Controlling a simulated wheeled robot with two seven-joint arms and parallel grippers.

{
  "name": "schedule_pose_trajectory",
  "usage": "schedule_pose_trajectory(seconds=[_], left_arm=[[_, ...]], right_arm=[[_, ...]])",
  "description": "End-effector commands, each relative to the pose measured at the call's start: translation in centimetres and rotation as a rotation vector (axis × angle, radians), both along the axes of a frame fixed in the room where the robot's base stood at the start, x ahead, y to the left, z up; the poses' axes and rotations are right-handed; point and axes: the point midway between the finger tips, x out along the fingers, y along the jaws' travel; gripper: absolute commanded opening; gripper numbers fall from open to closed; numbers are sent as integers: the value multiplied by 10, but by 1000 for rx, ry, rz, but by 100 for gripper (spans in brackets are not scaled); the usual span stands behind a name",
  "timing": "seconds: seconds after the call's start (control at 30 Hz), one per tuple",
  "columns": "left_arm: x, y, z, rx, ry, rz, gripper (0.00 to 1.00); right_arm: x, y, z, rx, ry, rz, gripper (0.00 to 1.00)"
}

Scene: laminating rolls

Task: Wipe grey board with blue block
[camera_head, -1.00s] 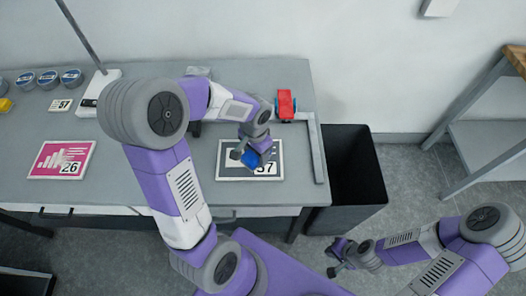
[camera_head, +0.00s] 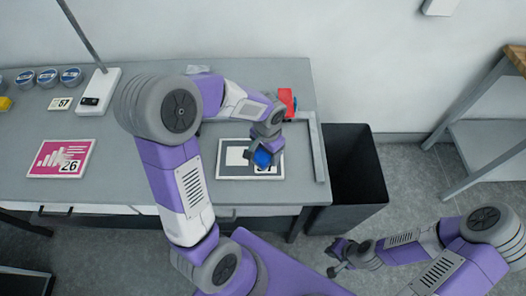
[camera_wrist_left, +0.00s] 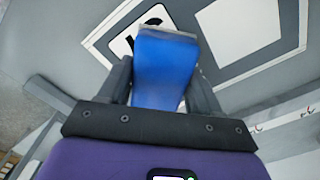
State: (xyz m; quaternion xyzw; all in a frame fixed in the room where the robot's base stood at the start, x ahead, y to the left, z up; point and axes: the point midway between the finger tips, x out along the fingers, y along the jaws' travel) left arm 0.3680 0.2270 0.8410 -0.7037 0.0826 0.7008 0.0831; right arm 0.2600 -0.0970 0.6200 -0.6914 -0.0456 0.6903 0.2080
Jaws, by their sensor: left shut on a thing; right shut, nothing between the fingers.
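The grey board (camera_head: 231,172) with a white frame and a number lies flat on the table; it also shows in the left wrist view (camera_wrist_left: 285,58). My left gripper (camera_head: 266,150) is shut on the blue block (camera_head: 262,158) over the board's right part. In the left wrist view the blue block (camera_wrist_left: 163,68) sits between the two dark fingers and covers part of the board's print. I cannot tell whether the block touches the board. My right gripper (camera_head: 338,258) is low at the right, away from the table, shut and empty.
A pink card (camera_head: 50,160) lies at the left of the table (camera_head: 110,195). A red object (camera_head: 288,98) stands behind the board. A grey strip (camera_head: 318,150) runs along the table's right edge, with a black bin (camera_head: 355,180) beyond it. Several round tins (camera_head: 48,78) stand at the back left.

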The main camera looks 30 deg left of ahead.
Motion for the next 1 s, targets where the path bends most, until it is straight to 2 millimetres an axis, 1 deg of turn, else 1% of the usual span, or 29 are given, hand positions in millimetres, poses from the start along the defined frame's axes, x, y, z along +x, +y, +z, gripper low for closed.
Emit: schedule_pose_trajectory(seconds=[0.03, 0.13, 0.27, 0.8, 0.9, 1.0], left_arm=[[-2, -2, -3, -2, 7, -2, 31], [-2, -2, -3, -3, 8, -3, 31], [-2, -2, 0, -3, 9, -3, 31], [-1, -1, 56, -1, 3, -2, 31], [-1, -1, 60, -1, 2, -2, 31], [-1, -1, 60, -1, 2, -2, 31]], right_arm=[[0, 0, -1, 0, 0, 0, 0], [0, 0, -1, 0, 0, 0, 0], [0, 0, 3, 0, 0, 0, 0], [0, 0, 49, 0, 0, 0, 0], [0, 0, 52, 0, 0, 0, 0], [0, 0, 52, 0, 0, 0, 0]])
